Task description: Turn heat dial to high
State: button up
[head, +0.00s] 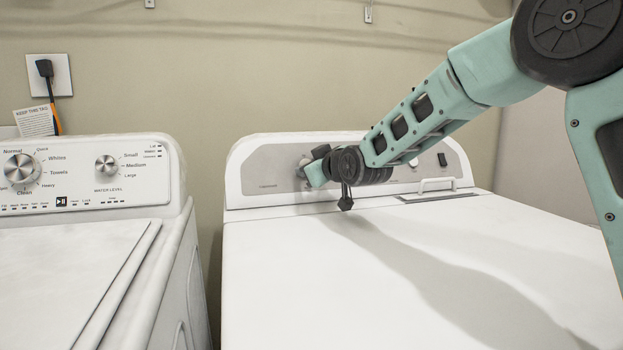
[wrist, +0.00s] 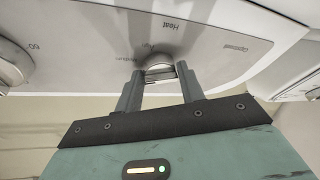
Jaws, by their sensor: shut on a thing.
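The heat dial (wrist: 159,64) is a small silver knob below the printed word "Heat" on the dryer's grey panel in the wrist view. My gripper (wrist: 160,72) is at the dial, with one finger on each side, shut on it. The fingers and gripper body hide part of the dial, and I cannot tell which setting it points to. In the head view my gripper (head: 309,169) reaches the left part of the dryer panel (head: 270,166), and the dial is mostly hidden there.
Another silver knob (wrist: 10,68) sits at the left edge of the wrist view, near a "60" mark. A white washer (head: 90,175) with its own dials stands left of the dryer, across a narrow gap. The dryer's white top (head: 290,270) is clear.

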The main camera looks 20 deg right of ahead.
jog(key=m+h+b, duration=0.1)
jog(key=m, duration=0.2)
jog(key=shift+a+f+m+t, duration=0.1)
jog(key=shift+m+t, duration=0.2)
jog(key=shift+t, duration=0.1)
jog(key=m+h, duration=0.1)
jog(key=m, duration=0.3)
jog(key=shift+a+t+h, duration=0.1)
jog(key=shift+t+h, duration=0.2)
jog(key=shift+h, duration=0.1)
jog(key=m+h, duration=0.1)
jog(key=m, duration=0.2)
jog(key=m+h+p, duration=0.1)
jog(key=m, duration=0.2)
jog(key=shift+r, duration=0.2)
jog(key=m+p, duration=0.1)
jog(key=m, duration=0.1)
jog(key=m+h+p, duration=0.1)
jog(key=shift+a+m+g+h, duration=0.15)
jog(key=shift+m+g+h, duration=0.15)
jog(key=shift+m+g, duration=0.1)
jog(key=shift+f+m, duration=0.1)
jog(key=shift+m, duration=0.3)
jog(key=shift+f+h, duration=0.1)
jog(key=shift+h, duration=0.2)
jog(key=o, duration=0.9)
jog(key=shift+s+a, duration=0.1)
